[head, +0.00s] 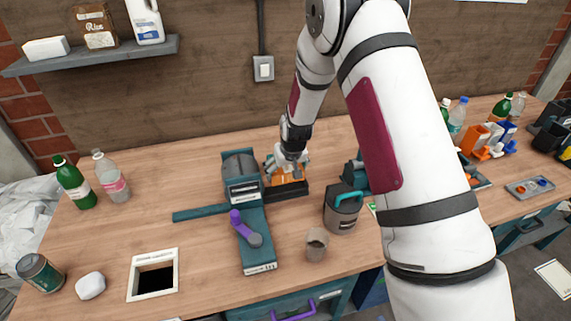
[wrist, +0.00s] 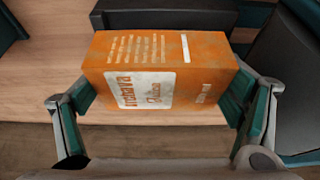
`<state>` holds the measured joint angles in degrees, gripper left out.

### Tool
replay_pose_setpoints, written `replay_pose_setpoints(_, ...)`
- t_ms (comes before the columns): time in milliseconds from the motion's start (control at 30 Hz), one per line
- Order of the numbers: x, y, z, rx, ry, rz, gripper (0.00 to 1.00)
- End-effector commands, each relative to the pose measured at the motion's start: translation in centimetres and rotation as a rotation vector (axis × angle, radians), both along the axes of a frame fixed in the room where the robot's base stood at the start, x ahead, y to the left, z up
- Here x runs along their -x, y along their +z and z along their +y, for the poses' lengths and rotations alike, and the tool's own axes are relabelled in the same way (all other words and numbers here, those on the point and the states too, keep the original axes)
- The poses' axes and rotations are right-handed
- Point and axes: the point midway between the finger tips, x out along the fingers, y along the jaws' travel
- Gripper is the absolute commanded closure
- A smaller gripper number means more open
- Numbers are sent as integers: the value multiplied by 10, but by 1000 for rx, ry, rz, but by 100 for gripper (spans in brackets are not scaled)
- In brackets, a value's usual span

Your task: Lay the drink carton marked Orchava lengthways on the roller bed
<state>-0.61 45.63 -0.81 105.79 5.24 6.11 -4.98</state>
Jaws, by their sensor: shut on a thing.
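An orange carton (wrist: 190,62) with a white label lies between the two teal finger pads of my gripper (wrist: 162,100) in the wrist view. In the head view the orange carton (head: 288,175) shows just under the gripper, partly hidden by the fingers, above or in a dark open-topped holder (head: 286,193). I cannot tell whether it touches it. I cannot clearly make out a roller bed.
A teal and grey machine (head: 241,190) with a purple lever (head: 246,228) stands just left of the gripper. A grey tub (head: 343,212) and a small cup (head: 316,245) stand to the right and front. A white-framed opening (head: 137,286) is at front left. Bottles (head: 75,184) stand further left.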

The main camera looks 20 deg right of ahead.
Motion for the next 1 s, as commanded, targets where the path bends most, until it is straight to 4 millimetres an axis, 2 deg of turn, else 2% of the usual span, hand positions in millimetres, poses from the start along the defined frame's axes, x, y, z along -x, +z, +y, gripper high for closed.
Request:
replay_pose_setpoints(200,-1,-22,0,0,0,2,24)
replay_pose_setpoints(500,0,-40,0,0,-1,1,24)
replay_pose_setpoints(1000,0,-42,0,0,0,-1,24)
